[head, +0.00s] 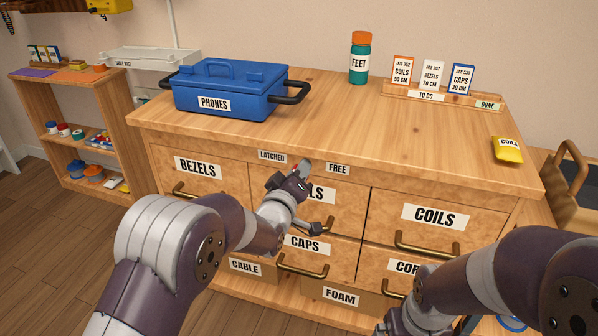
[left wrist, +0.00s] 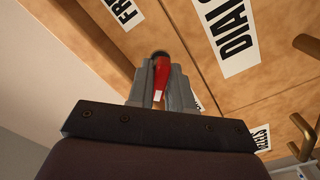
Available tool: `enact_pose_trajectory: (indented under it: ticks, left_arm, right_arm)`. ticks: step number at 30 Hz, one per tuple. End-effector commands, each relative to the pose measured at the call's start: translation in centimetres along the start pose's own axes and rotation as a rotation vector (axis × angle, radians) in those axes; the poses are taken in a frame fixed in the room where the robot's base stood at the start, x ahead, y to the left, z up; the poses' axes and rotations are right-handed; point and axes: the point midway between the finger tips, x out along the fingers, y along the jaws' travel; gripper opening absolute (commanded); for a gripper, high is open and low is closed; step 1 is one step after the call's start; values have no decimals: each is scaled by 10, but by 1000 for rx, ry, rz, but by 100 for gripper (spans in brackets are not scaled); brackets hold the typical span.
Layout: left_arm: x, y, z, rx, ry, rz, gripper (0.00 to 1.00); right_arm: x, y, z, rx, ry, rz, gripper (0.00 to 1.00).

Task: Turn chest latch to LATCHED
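The chest latch shows in the left wrist view as a red lever (left wrist: 162,74) with a white mark, by a dark round piece on the chest front. My left gripper (left wrist: 160,88) has its grey fingers close on both sides of the lever, with no clear gap. In the head view my left gripper (head: 303,172) is at the chest's upper front, between the LATCHED label (head: 272,156) and the FREE label (head: 338,168). There it hides the latch, so its angle is hard to tell. My right arm comes in at lower right; its gripper is outside the frame.
The wooden chest (head: 430,150) has labelled drawers with brass handles; my left arm covers part of the DIALS drawer (left wrist: 215,65). On top stand a blue PHONES box (head: 235,92), a FEET bottle (head: 359,60), a card rack (head: 440,97) and a yellow COILS packet (head: 507,150).

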Motion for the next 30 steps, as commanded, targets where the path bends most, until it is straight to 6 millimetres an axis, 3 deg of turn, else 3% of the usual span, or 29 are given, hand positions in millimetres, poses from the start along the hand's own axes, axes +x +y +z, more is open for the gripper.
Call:
enact_pose_trajectory:
  ticks: [11,17,24,30]
  left_arm:
    - [-5,1,-1,1,1,1,23]
    - [-39,2,-2,1,-1,-1,23]
    - [-97,2,-2,1,-2,-2,23]
    - [-124,0,0,1,-2,-2,23]
  right_arm:
    - [-2,0,0,0,0,0,96]
    - [-14,0,-2,0,0,0,96]
    - [-28,0,-3,0,0,0,96]
    - [-32,0,-4,0,0,0,96]
